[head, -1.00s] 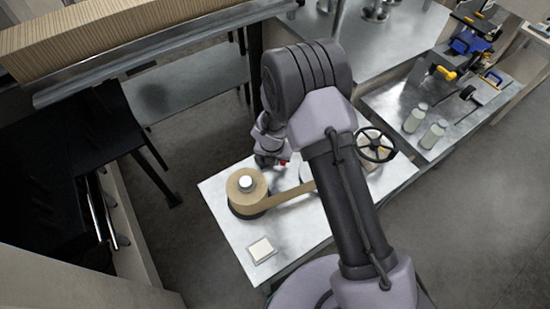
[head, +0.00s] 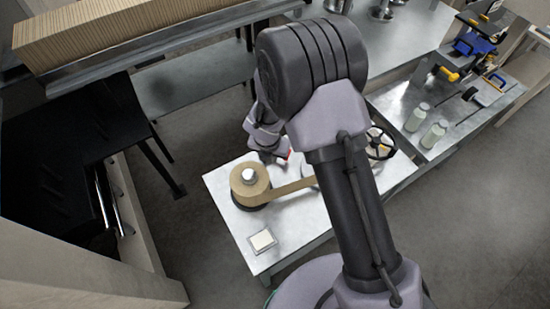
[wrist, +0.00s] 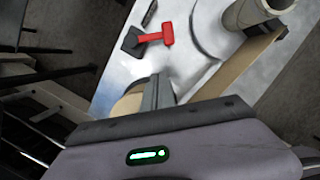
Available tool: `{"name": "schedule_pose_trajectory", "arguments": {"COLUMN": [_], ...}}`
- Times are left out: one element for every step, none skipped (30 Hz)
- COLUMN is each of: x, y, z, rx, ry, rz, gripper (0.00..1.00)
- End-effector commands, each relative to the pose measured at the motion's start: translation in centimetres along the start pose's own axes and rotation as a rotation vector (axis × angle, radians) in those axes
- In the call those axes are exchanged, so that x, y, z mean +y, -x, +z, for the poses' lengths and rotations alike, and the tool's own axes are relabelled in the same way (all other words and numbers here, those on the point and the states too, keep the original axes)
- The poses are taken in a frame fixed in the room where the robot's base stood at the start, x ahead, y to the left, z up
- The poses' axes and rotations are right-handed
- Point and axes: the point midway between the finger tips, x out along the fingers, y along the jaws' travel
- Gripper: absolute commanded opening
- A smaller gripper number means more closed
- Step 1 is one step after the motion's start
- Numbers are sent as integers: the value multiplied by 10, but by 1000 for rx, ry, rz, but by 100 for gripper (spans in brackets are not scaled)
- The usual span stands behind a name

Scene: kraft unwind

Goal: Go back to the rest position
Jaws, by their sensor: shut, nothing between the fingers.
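My gripper (wrist: 157,92) is shut and empty in the wrist view, its fingers together above the pale work table. In the head view my arm crosses the middle of the picture, and the gripper end (head: 268,152) hangs by the table's far left edge, mostly hidden by my own wrist. The kraft paper roll (head: 250,182) stands on the table to the near left of the gripper, apart from it. Its paper strip (head: 293,187) runs right and passes behind my arm.
A small white-topped square block (head: 262,240) lies on the table (head: 228,219) near its front. A handwheel (head: 379,143) stands at the right. A red-handled tool (wrist: 154,37) lies on the table. Two bottles (head: 433,135) stand on the right bench. Open floor (head: 480,210) lies at right.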

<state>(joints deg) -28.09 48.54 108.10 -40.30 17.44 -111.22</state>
Motion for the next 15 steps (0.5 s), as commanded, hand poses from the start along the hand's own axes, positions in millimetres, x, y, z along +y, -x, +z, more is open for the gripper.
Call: {"name": "schedule_pose_trajectory", "arguments": {"x": [0, 0, 0, 0, 0, 0, 0, 0, 0, 0, 0, 0, 0, 0, 0], "y": [11, 14, 18, 20, 22, 24, 25, 25, 25, 25, 25, 25, 25, 25, 25], "z": [1, 1, 0, 0, 0, 0, 0, 0, 0, 0, 0, 0, 0, 0, 0], "rx": [-1, -1, 0, 0, 0, 0, 0, 0, 0, 1, 1, 1, 1, 1, 1], "ry": [1, 2, 1, 1, 0, 0, 0, 0, 0, 0, 0, 0, 0, 0, 1], "rz": [1, 1, 0, -1, -1, -1, -1, -1, -1, -1, -1, -1, -1, -1, -1], "gripper": [0, 0, 0, 0, 0, 0, 0, 0, 0, 0, 0, 0, 0, 0, 0]}}
